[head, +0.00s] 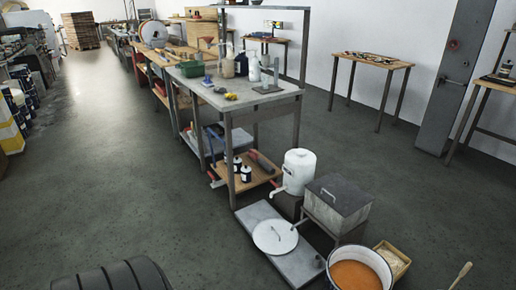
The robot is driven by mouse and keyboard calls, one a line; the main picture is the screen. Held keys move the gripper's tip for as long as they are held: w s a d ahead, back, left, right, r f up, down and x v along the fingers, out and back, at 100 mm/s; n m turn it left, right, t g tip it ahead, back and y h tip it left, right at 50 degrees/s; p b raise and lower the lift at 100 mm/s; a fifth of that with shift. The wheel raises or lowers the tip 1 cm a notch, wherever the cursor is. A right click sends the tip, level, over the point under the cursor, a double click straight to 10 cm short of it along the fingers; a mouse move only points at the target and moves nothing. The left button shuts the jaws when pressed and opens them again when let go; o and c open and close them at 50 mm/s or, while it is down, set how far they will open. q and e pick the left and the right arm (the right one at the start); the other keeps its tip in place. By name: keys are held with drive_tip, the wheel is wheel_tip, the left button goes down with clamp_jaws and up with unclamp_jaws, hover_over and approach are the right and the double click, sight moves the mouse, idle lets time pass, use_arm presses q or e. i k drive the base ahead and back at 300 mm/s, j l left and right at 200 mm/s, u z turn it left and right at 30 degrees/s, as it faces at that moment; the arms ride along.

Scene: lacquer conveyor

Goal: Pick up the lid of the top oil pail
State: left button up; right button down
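A round white lid (274,237) with a small handle lies flat on a low grey slab (295,268) on the floor, right of the lower middle of the head view. A white pail-like container (300,166) with a spout low on its side stands behind it, and its top looks closed. An open white-rimmed pail (358,274) holding orange-brown contents is at the bottom edge, partly cut off. I cannot tell which of these is the top oil pail. Neither of my grippers shows in the head view.
A grey metal box (338,203) with a top handle stands right of the lid. A workbench (240,92) with bottles and tools stands behind. A small wooden box (392,258) sits beside the open pail. The floor (130,180) at left is clear.

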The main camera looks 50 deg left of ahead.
sight(273, 236)
drive_tip(key=u, duration=1.4)
drive_tip(key=i+j, duration=0.15)
drive_tip(key=i, duration=0.25)
drive_tip(key=i+j+z, duration=0.15)
drive_tip(key=i, duration=0.25)
